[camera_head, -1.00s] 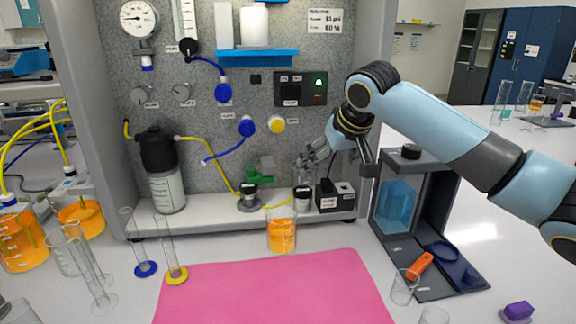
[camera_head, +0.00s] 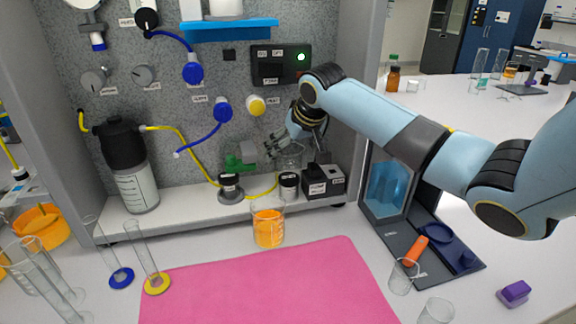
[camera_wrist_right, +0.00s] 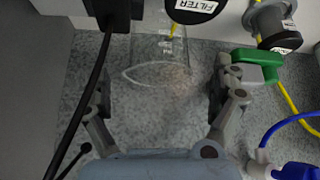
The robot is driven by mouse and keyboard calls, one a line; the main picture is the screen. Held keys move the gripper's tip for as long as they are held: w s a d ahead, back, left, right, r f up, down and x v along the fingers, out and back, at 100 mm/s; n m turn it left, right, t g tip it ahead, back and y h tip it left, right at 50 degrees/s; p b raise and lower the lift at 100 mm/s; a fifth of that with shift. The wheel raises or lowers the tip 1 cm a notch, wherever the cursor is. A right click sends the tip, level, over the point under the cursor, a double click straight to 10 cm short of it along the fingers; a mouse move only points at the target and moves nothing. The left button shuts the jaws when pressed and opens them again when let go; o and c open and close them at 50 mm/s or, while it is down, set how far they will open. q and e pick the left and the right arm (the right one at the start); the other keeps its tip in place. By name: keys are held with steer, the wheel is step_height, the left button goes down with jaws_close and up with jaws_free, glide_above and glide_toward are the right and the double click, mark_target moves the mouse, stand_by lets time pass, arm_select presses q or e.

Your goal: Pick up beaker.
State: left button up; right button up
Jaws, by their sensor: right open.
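A clear empty beaker (camera_wrist_right: 155,48) shows in the right wrist view, its round rim facing my gripper. In the head view it is a faint glass outline (camera_head: 291,157) on the rig's shelf, behind the black-capped filter. My right gripper (camera_wrist_right: 163,78) is open, with one finger on each side of the beaker's rim and visible gaps between. In the head view the right gripper (camera_head: 277,148) reaches down beside the glass; exact contact is hard to tell there. A beaker of orange liquid (camera_head: 268,228) stands in front of the shelf. My left gripper is not in view.
The filter (camera_head: 289,184) and a black box (camera_head: 323,180) crowd the beaker. A green valve (camera_head: 240,160) and yellow tubing lie to the left. A pink mat (camera_head: 260,285) is clear. Empty glass beakers (camera_head: 403,278) stand at the right front.

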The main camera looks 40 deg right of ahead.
steer(key=x, duration=0.3)
steer(key=shift+f, duration=0.3)
steer(key=shift+c, duration=0.2)
steer(key=c, duration=1.3)
